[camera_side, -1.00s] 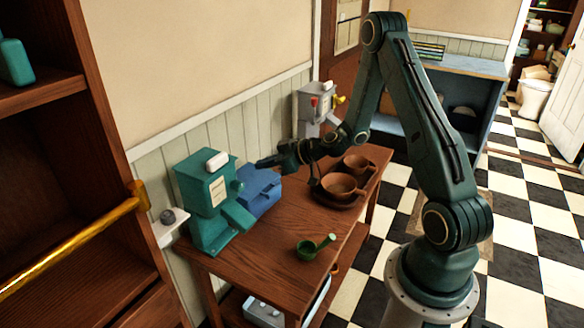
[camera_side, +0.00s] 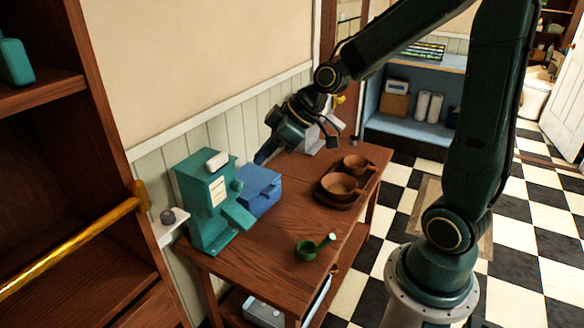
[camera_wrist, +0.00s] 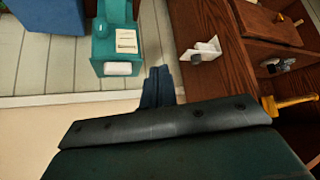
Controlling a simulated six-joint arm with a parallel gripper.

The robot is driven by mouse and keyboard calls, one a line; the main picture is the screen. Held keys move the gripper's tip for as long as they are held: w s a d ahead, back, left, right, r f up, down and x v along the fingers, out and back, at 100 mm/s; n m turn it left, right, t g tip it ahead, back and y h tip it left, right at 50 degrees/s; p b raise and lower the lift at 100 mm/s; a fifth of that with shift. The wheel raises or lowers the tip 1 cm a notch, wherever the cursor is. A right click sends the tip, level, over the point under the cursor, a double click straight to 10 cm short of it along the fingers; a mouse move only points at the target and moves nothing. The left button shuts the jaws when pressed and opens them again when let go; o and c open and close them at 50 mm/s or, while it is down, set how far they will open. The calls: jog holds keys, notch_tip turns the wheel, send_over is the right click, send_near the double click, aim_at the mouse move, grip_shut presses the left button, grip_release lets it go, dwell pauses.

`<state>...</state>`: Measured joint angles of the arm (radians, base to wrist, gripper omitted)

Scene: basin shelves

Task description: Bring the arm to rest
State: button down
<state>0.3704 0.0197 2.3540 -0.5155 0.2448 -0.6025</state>
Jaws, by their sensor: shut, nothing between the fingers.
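My gripper (camera_side: 262,157) hangs in the air above the back of the wooden table, close to the wall and above the blue box. Its fingers are shut with nothing between them. In the wrist view my gripper (camera_wrist: 158,80) shows as closed dark blue fingers pointing up the picture. My arm reaches from its base at the right across the top of the side view, with the wrist tilted downward. The gripper appears apart from the things on the table.
A grey machine (camera_side: 312,135) is partly hidden behind my wrist. A wooden shelf (camera_side: 95,120) with a yellow rail stands left.

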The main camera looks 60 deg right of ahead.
jog(key=s+r+m+h, duration=0.1)
jog(key=s+r+m, duration=0.1)
jog(key=s, duration=0.7)
jog(key=s+a+r+m+g+h, duration=0.1)
jog(key=s+r, duration=0.4)
jog(key=s, duration=0.5)
jog(key=shift+s+m+h, duration=0.3)
jog(key=shift+m+h, duration=0.5)
jog(key=shift+m, duration=0.5)
jog(key=shift+r, duration=0.1)
